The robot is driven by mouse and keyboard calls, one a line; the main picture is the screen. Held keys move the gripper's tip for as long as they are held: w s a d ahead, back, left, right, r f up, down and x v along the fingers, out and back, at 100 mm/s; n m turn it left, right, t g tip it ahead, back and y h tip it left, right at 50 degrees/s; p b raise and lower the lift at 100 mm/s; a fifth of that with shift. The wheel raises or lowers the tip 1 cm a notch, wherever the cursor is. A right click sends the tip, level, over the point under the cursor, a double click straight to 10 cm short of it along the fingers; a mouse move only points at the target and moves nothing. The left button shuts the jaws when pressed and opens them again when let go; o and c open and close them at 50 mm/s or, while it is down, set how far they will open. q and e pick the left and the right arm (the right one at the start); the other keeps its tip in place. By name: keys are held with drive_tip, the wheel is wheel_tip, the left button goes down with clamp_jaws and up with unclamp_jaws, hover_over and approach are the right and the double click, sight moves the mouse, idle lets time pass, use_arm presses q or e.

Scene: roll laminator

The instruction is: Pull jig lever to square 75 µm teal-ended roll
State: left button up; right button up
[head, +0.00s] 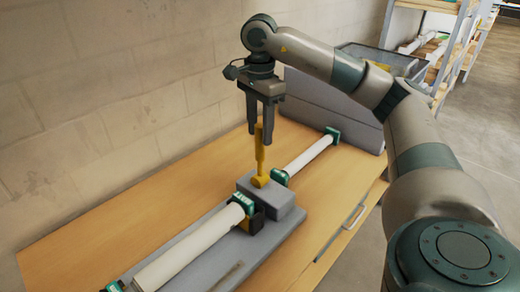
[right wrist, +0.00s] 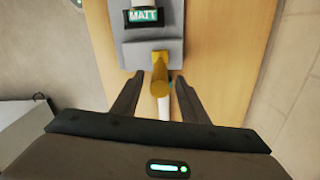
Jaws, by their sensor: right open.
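The yellow jig lever (head: 260,157) stands upright on a grey jig block (head: 282,208). My right gripper (head: 262,131) points down over it, open, with a finger on either side of the lever's upper part. In the right wrist view the lever (right wrist: 159,68) shows between the spread fingers (right wrist: 160,84), with gaps beside it. A white roll with teal ends (head: 190,247) lies in front of the block, and another white teal-ended roll (head: 310,154) lies behind it. One teal end reads MATT (right wrist: 143,16); no thickness is legible. My left gripper is out of view.
The wooden table (head: 170,205) runs along a block wall (head: 95,100), with bare wood on the wall side. A grey boxy unit (head: 330,105) stands at the far end. A metal handle (head: 353,217) is on the near right. Shelving (head: 455,45) stands behind.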

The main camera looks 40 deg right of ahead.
sight(260, 150)
wheel_tip(260, 150, down, 7)
drive_tip(key=shift+r+p, duration=0.1)
drive_tip(key=shift+p, duration=0.75)
clamp_jaws()
